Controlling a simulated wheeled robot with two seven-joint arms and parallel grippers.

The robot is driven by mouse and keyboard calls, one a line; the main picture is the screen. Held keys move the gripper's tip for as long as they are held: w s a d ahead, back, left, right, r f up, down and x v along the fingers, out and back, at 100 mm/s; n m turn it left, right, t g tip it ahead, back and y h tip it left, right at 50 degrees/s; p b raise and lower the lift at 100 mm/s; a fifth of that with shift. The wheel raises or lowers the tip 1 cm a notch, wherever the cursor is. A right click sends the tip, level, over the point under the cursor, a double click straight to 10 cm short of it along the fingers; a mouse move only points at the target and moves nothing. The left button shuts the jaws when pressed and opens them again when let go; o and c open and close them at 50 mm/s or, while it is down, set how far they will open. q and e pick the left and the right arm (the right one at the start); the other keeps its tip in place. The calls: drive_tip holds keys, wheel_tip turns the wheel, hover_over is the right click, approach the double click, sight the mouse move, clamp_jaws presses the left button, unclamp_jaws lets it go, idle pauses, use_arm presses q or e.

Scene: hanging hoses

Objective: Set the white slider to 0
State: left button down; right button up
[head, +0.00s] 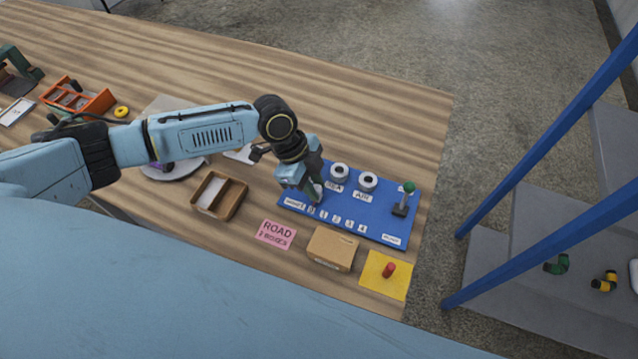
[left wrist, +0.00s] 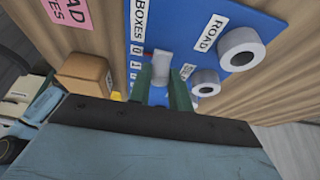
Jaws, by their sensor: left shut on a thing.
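The blue panel (head: 345,219) lies on the wooden table, with a row of labels reading BOXES, 0, 1, 2, 3, 4 along its near side. My left gripper (head: 314,190) is over the left part of this row. In the left wrist view its green fingers (left wrist: 161,88) are shut on the white slider (left wrist: 161,66). A small red mark (left wrist: 148,53) shows beside the 0 label (left wrist: 135,52), next to the slider. The slider's base is partly hidden by its knob and my fingers. My right gripper is in neither view.
White round knobs (head: 367,182) and a green-topped lever (head: 405,198) stand on the panel. A pink ROAD 2 BOXES card (head: 276,234), a cardboard box (head: 332,249) and a red button on a yellow plate (head: 389,271) lie nearer. A blue-posted shelf (head: 550,135) stands at right.

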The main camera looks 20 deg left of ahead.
use_arm(q)
drive_tip(key=c, duration=1.3)
unclamp_jaws()
drive_tip(key=shift+a, duration=0.15)
drive_tip(key=shift+o, duration=0.2)
drive_tip(key=p+v, duration=0.1)
drive_tip(key=v, duration=1.2)
drive_tip(key=shift+r, duration=0.2)
